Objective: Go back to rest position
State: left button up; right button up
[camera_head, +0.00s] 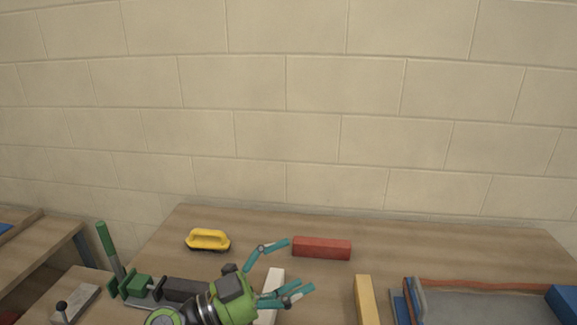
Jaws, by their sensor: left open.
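My left gripper (298,268), green and black with teal fingers, reaches over the wooden table (160,255) near the lower middle of the head view. Its fingers are spread apart with nothing between them. A pale block (274,284) lies partly hidden behind and under the fingers. A red block (322,248) lies on the table just beyond the fingertips, apart from them. My right gripper is not in view.
A green-handled clamp-like tool (107,245) is at the left. A yellow block (366,300) and a grey tub (480,300) are at the right, with a blue block (564,299) there. A block wall (290,130) closes the back.

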pick_arm(q)
jog(key=w+a+n+t+y, duration=0.3)
jog(key=a+n+t+y, duration=0.8)
jog(key=n, duration=0.3)
jog(key=s+a+f+n+g+y, duration=0.4)
jog(key=a+f+n+y, duration=0.5)
jog(key=f, duration=0.4)
jog(key=s+f+m+g+h, duration=0.1)
jog(key=s+f+g, duration=0.6)
jog(key=s, duration=0.4)
jog(key=s+f+m+g+h, duration=0.1)
jog(key=s+f+m+g, duration=0.1)
jog(key=s+f+g, duration=0.55)
jog(key=s+f+t, duration=0.1)
jog(key=s+f, duration=0.2)
jog(key=f, duration=0.9)
jog(key=s+f+t, duration=0.1)
jog(key=s+f, duration=0.2)
jog(key=f, duration=0.9)
jog(key=s+a+f+g, duration=0.1)
jog(key=s+a+f, duration=0.1)
jog(key=s+f, duration=1.1)
jog(key=shift+s+a+f+g, duration=0.15)
jog(key=shift+s+a+g, duration=0.25)
jog(key=shift+s, duration=0.45)
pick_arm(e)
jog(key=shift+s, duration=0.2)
